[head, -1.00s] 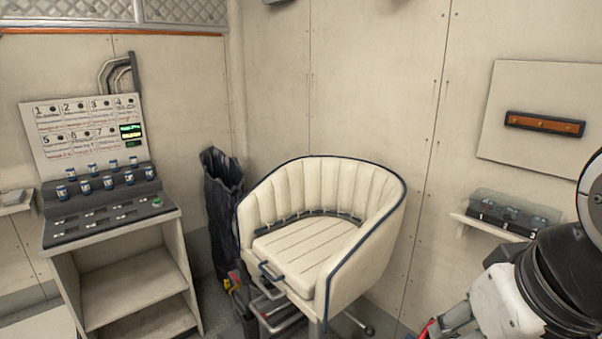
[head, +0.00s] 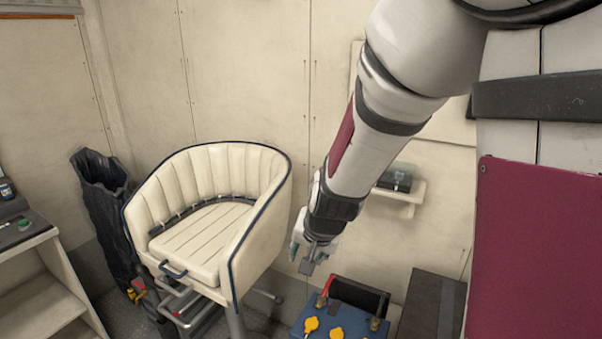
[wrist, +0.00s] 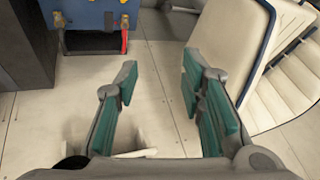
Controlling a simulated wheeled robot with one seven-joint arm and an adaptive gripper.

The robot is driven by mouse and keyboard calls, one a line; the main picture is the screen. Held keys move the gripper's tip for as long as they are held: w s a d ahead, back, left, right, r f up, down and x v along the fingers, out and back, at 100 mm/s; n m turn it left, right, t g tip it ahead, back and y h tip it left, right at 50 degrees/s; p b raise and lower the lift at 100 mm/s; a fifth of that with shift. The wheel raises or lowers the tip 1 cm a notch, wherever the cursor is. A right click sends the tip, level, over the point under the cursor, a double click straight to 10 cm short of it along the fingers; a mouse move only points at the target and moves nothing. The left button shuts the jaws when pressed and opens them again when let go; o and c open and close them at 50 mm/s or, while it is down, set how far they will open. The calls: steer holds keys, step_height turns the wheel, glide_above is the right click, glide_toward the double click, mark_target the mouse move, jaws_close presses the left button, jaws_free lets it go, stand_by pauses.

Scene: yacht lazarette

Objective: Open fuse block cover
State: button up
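What looks like the fuse block, a dark block under a clear cover (head: 397,178), sits on a small wall shelf (head: 407,198) right of the chair. My arm hides part of it, and whether the cover is fully closed is too small to tell. My gripper (head: 313,256) hangs lower and to the left of it in the head view, pointing down. In the wrist view my gripper (wrist: 160,80) is open, with nothing between its green pads. The fuse block cannot be made out in the wrist view.
A cream chair (head: 205,245) stands left of my gripper. A blue battery box (head: 340,318) with yellow caps and a red clamp is below it, also in the wrist view (wrist: 92,16). A dark box (head: 432,305) stands farther right. A console (head: 22,235) is at left.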

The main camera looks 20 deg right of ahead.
steer(key=w+d+f+m+t+h+p, duration=0.1)
steer(key=w+d+f+m+h+p, duration=0.2)
steer(key=d+h, duration=0.7)
steer(key=w+d+r+t+h, duration=0.3)
steer(key=w+d+r+t, duration=0.1)
steer(key=d+r, duration=0.35)
steer(key=x, duration=1.3)
steer(key=shift+d+r+n+p, duration=0.2)
steer(key=shift+r+n+p, duration=0.1)
steer(key=shift+r+n, duration=0.15)
steer(key=shift+r, duration=0.1)
jaws_close()
